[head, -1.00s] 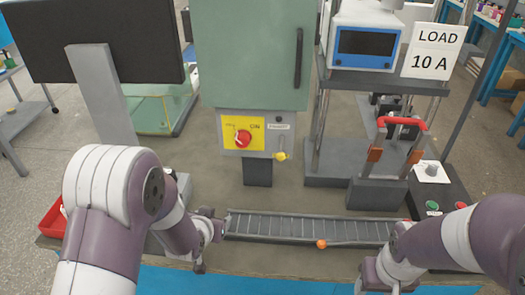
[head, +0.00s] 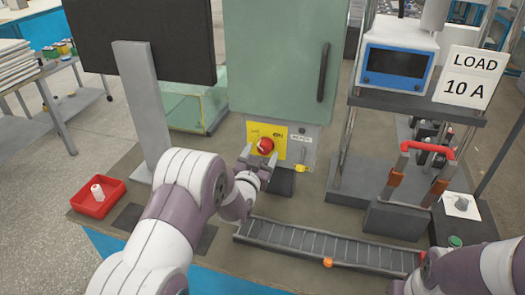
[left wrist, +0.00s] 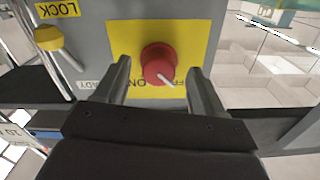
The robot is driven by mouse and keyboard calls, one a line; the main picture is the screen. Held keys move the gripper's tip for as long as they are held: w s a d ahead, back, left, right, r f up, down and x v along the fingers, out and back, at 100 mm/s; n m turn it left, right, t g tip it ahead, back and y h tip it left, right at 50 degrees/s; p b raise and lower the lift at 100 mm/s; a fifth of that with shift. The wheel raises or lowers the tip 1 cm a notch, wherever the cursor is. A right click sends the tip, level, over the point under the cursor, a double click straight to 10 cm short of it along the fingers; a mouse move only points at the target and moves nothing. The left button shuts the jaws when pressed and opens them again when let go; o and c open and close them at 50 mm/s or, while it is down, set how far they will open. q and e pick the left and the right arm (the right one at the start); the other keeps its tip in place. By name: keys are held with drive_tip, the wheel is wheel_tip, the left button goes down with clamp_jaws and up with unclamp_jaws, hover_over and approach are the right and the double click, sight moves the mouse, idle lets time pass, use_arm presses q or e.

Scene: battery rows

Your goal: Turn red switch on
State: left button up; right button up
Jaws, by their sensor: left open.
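The red rotary switch (head: 265,146) sits on a yellow plate (head: 279,140) marked ON on the front of the green cabinet's grey panel. In the left wrist view the red knob (left wrist: 159,62) shows upside down, its white pointer line on the side toward the partly hidden OFF lettering. My left gripper (head: 257,159) is open in front of the switch. Its two fingers (left wrist: 158,76) stand on either side of the knob in that view, with visible gaps; contact is not seen. Only my right forearm shows at the lower right; its fingers are out of view.
A yellow lock lever (head: 302,168) is beside the plate, also in the left wrist view (left wrist: 48,38). A ribbed conveyor (head: 325,246) runs along the front. A red tray (head: 78,208) is at left; a red-handled fixture (head: 428,149) is at right.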

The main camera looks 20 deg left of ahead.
use_arm(q)
drive_tip(key=shift+w+d, duration=0.1)
drive_tip(key=shift+w, duration=0.75)
drive_tip(key=c, duration=1.1)
drive_tip(key=shift+o, duration=0.2)
